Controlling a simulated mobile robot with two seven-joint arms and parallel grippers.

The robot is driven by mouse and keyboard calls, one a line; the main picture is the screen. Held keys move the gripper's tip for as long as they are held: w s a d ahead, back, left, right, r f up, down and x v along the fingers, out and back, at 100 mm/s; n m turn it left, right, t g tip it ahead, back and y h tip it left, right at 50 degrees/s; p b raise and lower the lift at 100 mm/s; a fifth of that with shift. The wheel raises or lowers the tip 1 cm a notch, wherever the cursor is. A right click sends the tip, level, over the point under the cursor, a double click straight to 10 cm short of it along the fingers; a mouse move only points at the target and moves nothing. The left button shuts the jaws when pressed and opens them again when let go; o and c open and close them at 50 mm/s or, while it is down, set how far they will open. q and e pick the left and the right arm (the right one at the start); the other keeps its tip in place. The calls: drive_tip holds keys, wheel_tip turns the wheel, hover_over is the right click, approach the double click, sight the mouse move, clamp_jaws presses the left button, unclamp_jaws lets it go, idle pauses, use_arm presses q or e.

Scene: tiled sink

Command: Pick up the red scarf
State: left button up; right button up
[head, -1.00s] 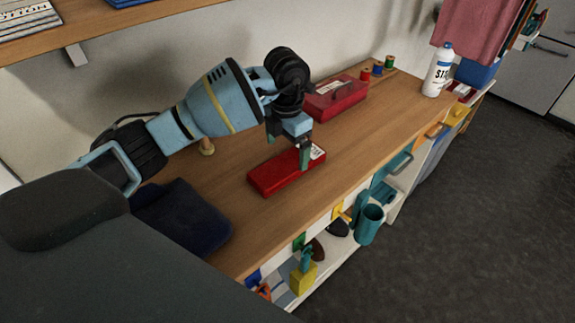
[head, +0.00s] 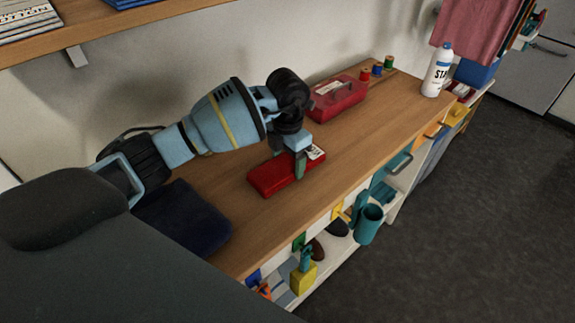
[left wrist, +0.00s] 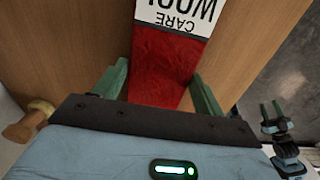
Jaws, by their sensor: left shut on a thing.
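The red scarf (head: 268,178) lies folded flat on the wooden counter, a long red block with a white label at its far right end. In the left wrist view the scarf (left wrist: 165,70) runs between the fingers, and its label reads "WOOL CARE". My left gripper (head: 288,156) points down over the scarf, with one finger on each long side, and is shut on it. The left gripper also shows in the left wrist view (left wrist: 161,85). My right gripper (left wrist: 272,112) shows small at the right edge of the left wrist view, its fingers apart and empty.
A red box (head: 338,98) stands behind the scarf near the wall, with thread spools (head: 377,69) beyond it. A white bottle (head: 437,72) stands at the far right end. A dark blue folded cloth (head: 185,217) lies at the near left. The counter right of the scarf is clear.

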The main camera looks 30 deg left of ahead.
sight(288, 165)
use_arm(q)
drive_tip(key=shift+r, duration=0.75)
drive_tip(key=shift+s+d+r, duration=0.1)
drive_tip(key=shift+s+r, duration=0.05)
drive_tip(key=shift+r, duration=0.4)
drive_tip(key=shift+s+d+r, duration=0.1)
drive_tip(key=shift+r, duration=0.45)
drive_tip(key=s+d, duration=0.3)
drive_tip(key=s, duration=0.1)
drive_tip(key=s+d+r, duration=0.1)
drive_tip(key=s+d, duration=0.1)
drive_tip(key=s, duration=0.2)
drive_tip(key=s+d, duration=0.3)
drive_tip(key=s, duration=0.2)
drive_tip(key=shift+d+r, duration=0.15)
drive_tip(key=shift+d, duration=0.15)
